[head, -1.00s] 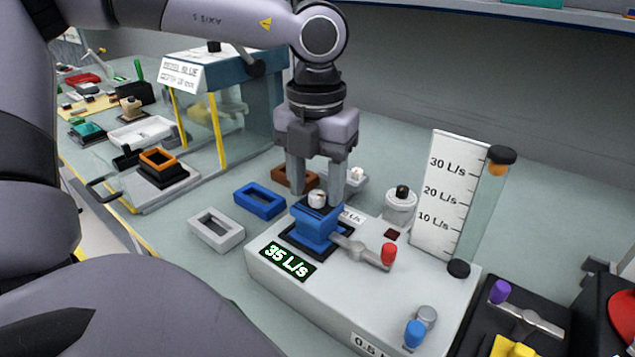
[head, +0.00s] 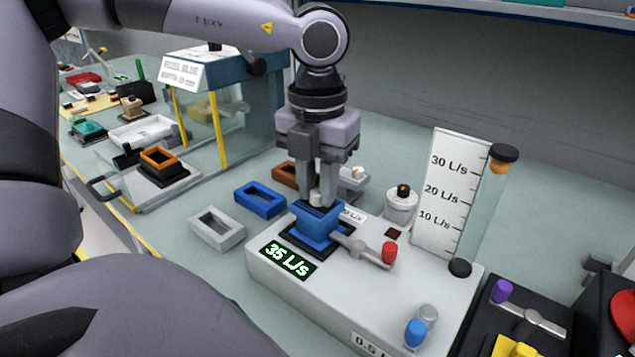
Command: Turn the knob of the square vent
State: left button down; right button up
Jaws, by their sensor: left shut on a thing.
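The blue square vent (head: 317,232) sits on the black pad of the light grey module (head: 330,305). Its small white knob (head: 316,199) stands on top, partly hidden by the fingers. My left gripper (head: 321,197) points down over the vent, with its fingers shut on the knob. A green display (head: 289,262) on the module reads 35 L/s. A lever with a red knob (head: 389,252) extends right from beside the vent. My right gripper is not in view.
Blue (head: 261,200) and white (head: 217,228) rectangular frames lie left of the module. A flow gauge (head: 447,195) with an orange float stands at its back right. A glass-sided box (head: 220,110) stands at the back left. Blue and grey knobs are at the module's front right.

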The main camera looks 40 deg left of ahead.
aim_at(318, 192)
pick_arm(q)
jog(key=shift+m+b, duration=1.05)
jog(key=shift+m, duration=1.25)
dwell(1.3)
jog(key=c, duration=0.9)
grip_release()
jog(key=shift+c, duration=0.2)
jog(key=shift+r, duration=0.15)
jog(key=shift+r, duration=3.45)
